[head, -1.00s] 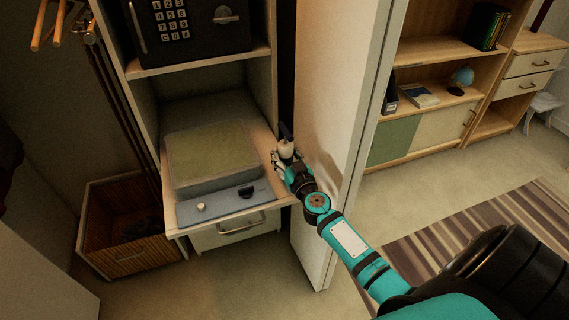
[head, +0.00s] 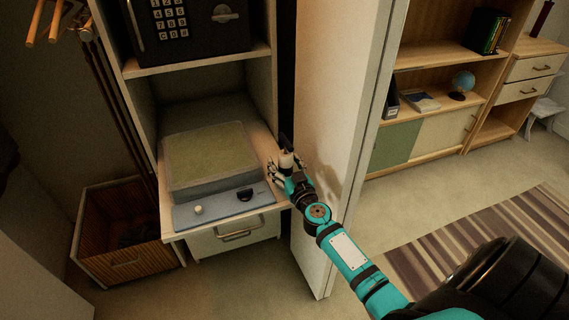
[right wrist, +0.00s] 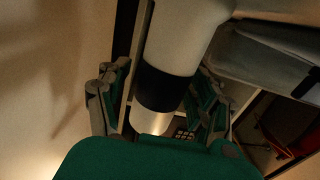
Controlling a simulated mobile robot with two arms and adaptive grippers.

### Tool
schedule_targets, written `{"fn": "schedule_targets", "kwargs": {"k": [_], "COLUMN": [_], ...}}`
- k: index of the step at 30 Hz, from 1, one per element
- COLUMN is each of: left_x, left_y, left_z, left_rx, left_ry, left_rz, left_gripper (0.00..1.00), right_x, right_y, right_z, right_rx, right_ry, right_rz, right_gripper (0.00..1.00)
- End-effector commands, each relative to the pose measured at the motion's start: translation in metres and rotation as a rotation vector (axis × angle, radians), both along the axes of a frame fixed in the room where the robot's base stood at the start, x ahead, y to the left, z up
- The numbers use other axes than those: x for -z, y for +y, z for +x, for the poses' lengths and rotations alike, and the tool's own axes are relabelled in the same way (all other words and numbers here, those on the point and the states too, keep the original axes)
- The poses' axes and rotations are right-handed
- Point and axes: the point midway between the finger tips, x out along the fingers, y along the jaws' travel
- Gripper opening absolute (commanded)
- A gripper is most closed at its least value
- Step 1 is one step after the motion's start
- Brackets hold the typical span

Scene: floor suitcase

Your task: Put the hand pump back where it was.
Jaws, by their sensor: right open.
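The hand pump shows as a pale cylinder with a dark top (head: 286,158) in the head view, at the right edge of the pull-out shelf (head: 176,236), beside the white door panel. My right gripper (head: 287,168) is around it. In the right wrist view the pump (right wrist: 183,45) is a thick pale tube with a black band, tilted between the fingers of my right gripper (right wrist: 160,88). The fingers are spread on both sides of it, open. Whether the pump's base touches the shelf is hidden. My left gripper is not in view.
A grey case with a greenish top (head: 208,158) and a blue-grey strip (head: 228,206) with small items lie on the shelf. A safe (head: 190,25) sits above. The door panel (head: 330,110) stands close right of my gripper. A wooden crate (head: 125,255) is at lower left.

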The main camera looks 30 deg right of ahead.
Motion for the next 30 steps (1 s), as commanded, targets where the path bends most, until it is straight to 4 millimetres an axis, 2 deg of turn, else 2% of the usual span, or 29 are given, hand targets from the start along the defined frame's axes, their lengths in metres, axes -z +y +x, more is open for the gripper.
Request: {"fn": "schedule_targets", "kwargs": {"k": [8,11,21,25,30], "left_x": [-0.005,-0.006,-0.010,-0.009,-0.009], "left_y": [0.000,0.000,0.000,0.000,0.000], "left_z": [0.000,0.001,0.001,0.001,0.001], "left_rx": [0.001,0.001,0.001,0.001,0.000], "left_ry": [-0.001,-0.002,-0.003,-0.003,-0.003], "left_rz": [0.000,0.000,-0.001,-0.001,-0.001], "left_gripper": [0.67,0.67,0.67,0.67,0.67], "right_x": [-0.006,-0.003,-0.002,-0.002,-0.003], "right_y": [0.000,0.003,0.018,0.022,0.025], "right_z": [-0.001,-0.015,-0.085,-0.104,-0.116], "right_rx": [0.000,-0.001,0.000,0.000,0.000], "right_ry": [0.000,0.003,0.003,0.002,0.000], "right_rz": [0.000,0.000,0.000,-0.001,0.000], "right_gripper": [0.65,0.65,0.65,0.65,0.65]}}
